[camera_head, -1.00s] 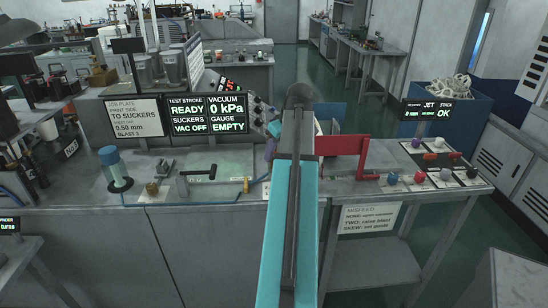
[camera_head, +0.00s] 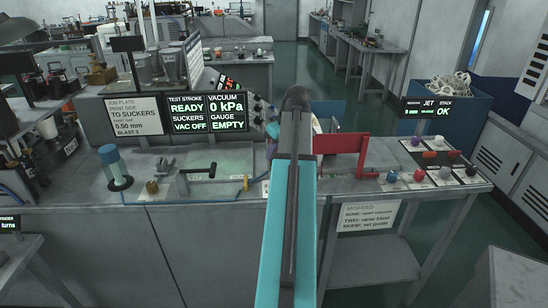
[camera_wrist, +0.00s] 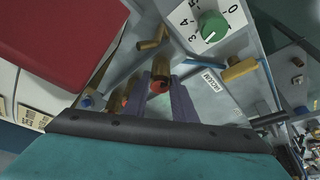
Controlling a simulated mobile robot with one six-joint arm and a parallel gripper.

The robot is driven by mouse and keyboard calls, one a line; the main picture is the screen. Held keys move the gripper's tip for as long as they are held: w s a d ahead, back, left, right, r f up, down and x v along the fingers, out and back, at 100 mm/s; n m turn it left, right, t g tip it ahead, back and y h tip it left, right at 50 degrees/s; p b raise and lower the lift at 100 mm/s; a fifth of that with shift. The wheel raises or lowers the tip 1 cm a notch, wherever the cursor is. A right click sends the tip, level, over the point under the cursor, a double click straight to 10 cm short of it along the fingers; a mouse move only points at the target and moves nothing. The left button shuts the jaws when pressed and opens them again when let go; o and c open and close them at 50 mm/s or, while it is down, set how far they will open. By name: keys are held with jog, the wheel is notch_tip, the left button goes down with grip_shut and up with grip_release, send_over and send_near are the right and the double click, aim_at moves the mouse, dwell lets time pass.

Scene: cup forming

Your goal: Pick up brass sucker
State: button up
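A brass sucker (camera_wrist: 160,68) with an orange-red ring at its near end shows in the wrist view. My gripper (camera_wrist: 162,88) has two purple fingers, one on each side of the sucker's near end. The fingers stand apart with the sucker between their tips; I cannot tell whether they press on it. A second brass piece with an orange end (camera_wrist: 119,102) lies just left of the fingers. In the head view my teal arm hides the sucker and most of the gripper; only a bit of a purple finger (camera_head: 270,149) shows beside the arm.
A red bracket (camera_head: 345,145) stands right of my arm; a large red block (camera_wrist: 65,40) fills the wrist view's upper left. A green dial (camera_wrist: 211,25) and a brass cylinder (camera_wrist: 239,69) are to the right. The display panel (camera_head: 212,113) reads VAC OFF, 0 kPa, EMPTY.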

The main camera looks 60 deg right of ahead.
jog(key=shift+c, duration=1.1)
jog(key=shift+r, duration=0.1)
notch_tip(320, 180, up, 10)
jog(key=b, duration=0.2)
jog(key=shift+r, duration=0.1)
jog(key=shift+r+p, duration=1.45)
jog(key=shift+r, duration=0.35)
